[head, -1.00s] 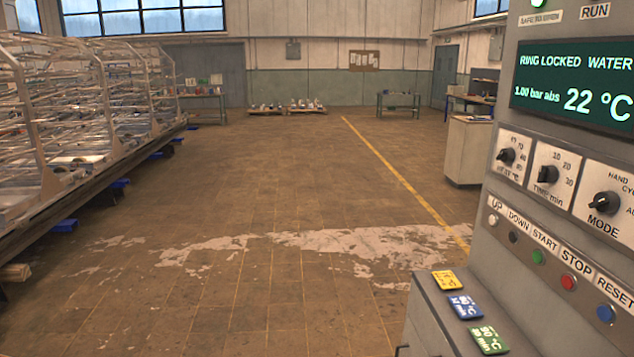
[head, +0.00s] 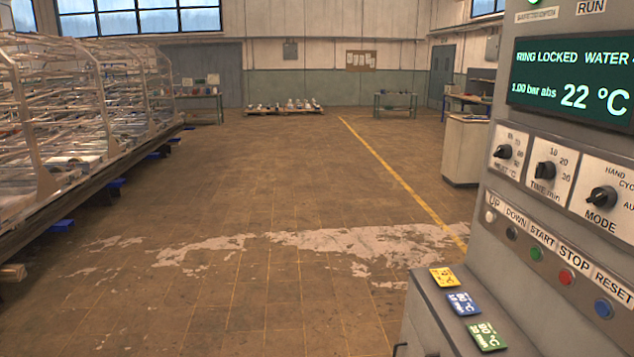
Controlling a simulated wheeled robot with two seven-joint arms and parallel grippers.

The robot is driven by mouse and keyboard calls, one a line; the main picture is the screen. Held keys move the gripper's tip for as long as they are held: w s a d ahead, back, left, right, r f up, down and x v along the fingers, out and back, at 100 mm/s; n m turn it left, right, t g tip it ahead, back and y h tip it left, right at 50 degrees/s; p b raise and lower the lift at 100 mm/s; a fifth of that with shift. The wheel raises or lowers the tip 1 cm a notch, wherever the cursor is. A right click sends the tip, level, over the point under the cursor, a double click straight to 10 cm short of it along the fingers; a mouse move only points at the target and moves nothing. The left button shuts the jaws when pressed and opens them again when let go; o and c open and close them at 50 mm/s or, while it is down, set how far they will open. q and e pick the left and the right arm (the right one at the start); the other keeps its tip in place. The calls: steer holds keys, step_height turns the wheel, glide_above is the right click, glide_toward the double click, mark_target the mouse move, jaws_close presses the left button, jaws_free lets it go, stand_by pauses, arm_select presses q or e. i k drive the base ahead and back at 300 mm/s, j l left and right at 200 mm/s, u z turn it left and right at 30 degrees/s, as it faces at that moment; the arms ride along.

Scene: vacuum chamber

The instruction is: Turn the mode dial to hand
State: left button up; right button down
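The mode dial (head: 601,198) is a black knob on a white plate at the right edge of the head view. The plate carries the word MODE below left of the knob, with HAND above it. Labels starting CYC and AU are cut off by the picture edge. The knob's pointer is too small to read surely against the labels. Nothing touches the dial. Neither of my grippers is in view.
The grey control panel (head: 487,260) also holds a heat dial (head: 503,152), a time dial (head: 543,172), a lit display (head: 570,85) and a row of buttons. Coloured cards (head: 464,303) lie on a ledge below. Wire racks (head: 80,120) stand left; the floor between is clear.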

mark_target(604, 196)
steer(key=z, duration=1.3)
